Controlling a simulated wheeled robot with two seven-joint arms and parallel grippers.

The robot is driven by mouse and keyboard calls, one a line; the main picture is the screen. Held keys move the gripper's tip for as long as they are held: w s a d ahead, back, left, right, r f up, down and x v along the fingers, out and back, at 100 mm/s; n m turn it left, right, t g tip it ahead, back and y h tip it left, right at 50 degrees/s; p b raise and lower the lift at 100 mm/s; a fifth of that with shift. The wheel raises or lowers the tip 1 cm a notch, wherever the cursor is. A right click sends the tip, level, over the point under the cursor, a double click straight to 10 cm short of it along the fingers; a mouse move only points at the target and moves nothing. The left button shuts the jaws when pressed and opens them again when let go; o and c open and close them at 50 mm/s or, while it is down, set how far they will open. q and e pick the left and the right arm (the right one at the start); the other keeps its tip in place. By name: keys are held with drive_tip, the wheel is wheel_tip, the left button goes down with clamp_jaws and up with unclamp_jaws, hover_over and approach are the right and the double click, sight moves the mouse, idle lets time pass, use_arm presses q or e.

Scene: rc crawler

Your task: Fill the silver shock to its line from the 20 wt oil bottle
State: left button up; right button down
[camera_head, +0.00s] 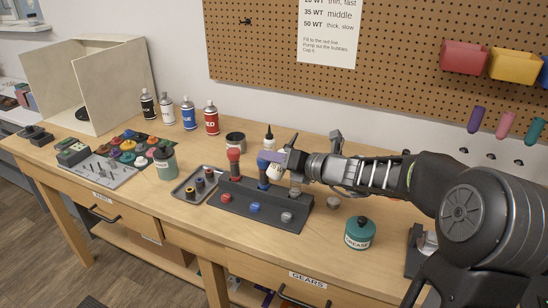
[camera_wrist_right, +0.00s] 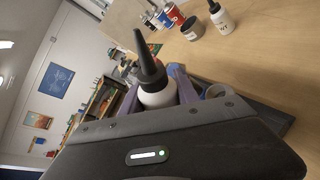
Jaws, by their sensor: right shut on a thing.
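My right gripper (camera_head: 272,158) is shut on a white oil bottle (camera_head: 275,171) above the dark shock stand (camera_head: 262,212). In the right wrist view the bottle (camera_wrist_right: 157,95) has a black cone nozzle and stands roughly upright between the purple fingers; its label cannot be read. The silver shock (camera_head: 295,188) is in the stand at the right, partly hidden under my gripper; a pale ring, perhaps its open top, shows in the wrist view (camera_wrist_right: 217,91). The red shock (camera_head: 233,161) and blue shock (camera_head: 263,171) stand to its left. My left gripper is not in view.
Another black-nozzled bottle (camera_head: 269,138) stands behind the stand, beside a dark tin (camera_head: 235,141). Red, blue and silver caps lie along the stand's front. A small parts tray (camera_head: 184,199) is left, a green grease tub (camera_head: 359,234) right. Spray cans stand farther back.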

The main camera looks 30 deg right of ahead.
drive_tip(key=shift+s+a+r+m+t+y+p, duration=0.1)
drive_tip(key=shift+a+m+t+y+p, duration=0.45)
drive_tip(key=shift+m+p, duration=0.8)
drive_tip(key=shift+w+a+r+m+t+y+p, duration=0.1)
drive_tip(key=shift+a+m+t+y+p, duration=0.2)
drive_tip(key=shift+a+m+y+p, duration=1)
drive_tip(key=shift+s+d+r+m+t+h+p, duration=0.15)
drive_tip(key=shift+m+t+p, duration=0.4)
drive_tip(key=shift+m, duration=1.5)
drive_tip(key=shift+a+f, duration=0.1)
drive_tip(key=shift+f, duration=0.05)
drive_tip(key=f+n+g+b, duration=0.1)
drive_tip(key=n, duration=0.1)
drive_tip(key=d+f+n+h, duration=0.1)
drive_tip(key=f+n, duration=0.1)
drive_tip(key=n, duration=0.1)
drive_tip(key=shift+f+g+b, duration=0.1)
drive_tip(key=shift+g+b, duration=0.3)
drive_tip(key=shift+d+n+h, duration=0.1)
drive_tip(key=shift+n+h, duration=0.2)
